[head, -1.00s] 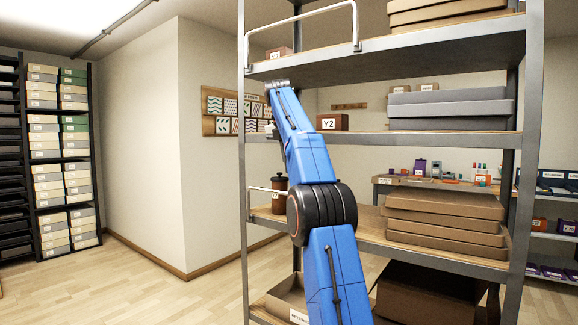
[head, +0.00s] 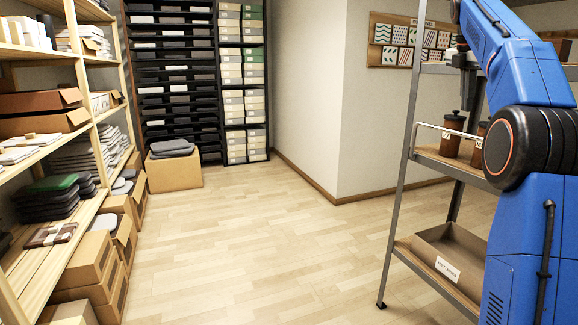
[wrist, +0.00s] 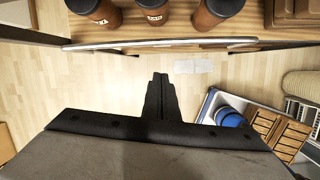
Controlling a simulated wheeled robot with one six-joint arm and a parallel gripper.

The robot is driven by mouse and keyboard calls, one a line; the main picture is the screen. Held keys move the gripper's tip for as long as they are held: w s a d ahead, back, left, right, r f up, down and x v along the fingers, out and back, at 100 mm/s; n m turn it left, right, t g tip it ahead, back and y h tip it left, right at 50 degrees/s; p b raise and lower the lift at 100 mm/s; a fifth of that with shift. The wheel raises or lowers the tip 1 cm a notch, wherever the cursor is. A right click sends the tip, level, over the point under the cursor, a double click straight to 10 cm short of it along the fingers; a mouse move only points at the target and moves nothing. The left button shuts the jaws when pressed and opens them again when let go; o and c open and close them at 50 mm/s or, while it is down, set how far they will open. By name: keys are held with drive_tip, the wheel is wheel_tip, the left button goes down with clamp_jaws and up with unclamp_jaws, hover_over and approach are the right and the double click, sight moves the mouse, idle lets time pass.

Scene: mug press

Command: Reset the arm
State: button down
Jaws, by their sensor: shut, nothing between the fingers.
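My gripper (wrist: 160,95) is shut and empty in the wrist view, its dark fingers together over open floor. It is apart from the metal shelf's edge above it in that picture. My blue arm stands at the right of the head view, in front of the metal shelf (head: 398,190). Brown jars with dark lids stand on that shelf. One jar (head: 452,134) shows plainly in the head view, with another partly behind my arm. Three jars show at the top of the wrist view, the middle one (wrist: 153,14) labelled.
A rail (head: 432,127) runs along the jar shelf's front. A labelled open box (head: 440,262) sits on the lower shelf. Wooden shelving (head: 95,110) with boxes fills the left. A cardboard box (head: 174,172) stands on the floor at the back. The middle floor (head: 250,240) is clear.

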drive_tip(key=s+a+f+m+t+y, duration=0.1)
drive_tip(key=s+a+f+m, duration=0.45)
drive_tip(key=s+a, duration=0.35)
drive_tip(key=s+a+f+m+t, duration=0.1)
drive_tip(key=s+a+f+m, duration=0.4)
drive_tip(key=s+a+f, duration=0.45)
drive_tip(key=s+a+f+m, duration=0.3)
drive_tip(key=s+f+m, duration=0.1)
drive_tip(key=s+f, duration=0.7)
drive_tip(key=s+a+f+m+t+y, duration=0.1)
drive_tip(key=s+a+f+m, duration=0.2)
drive_tip(key=s+f, duration=0.9)
drive_tip(key=shift+a+f+m+y, duration=0.15)
drive_tip(key=shift+f+m+y, duration=0.3)
drive_tip(key=shift+m, duration=0.7)
drive_tip(key=shift+s+f, duration=0.1)
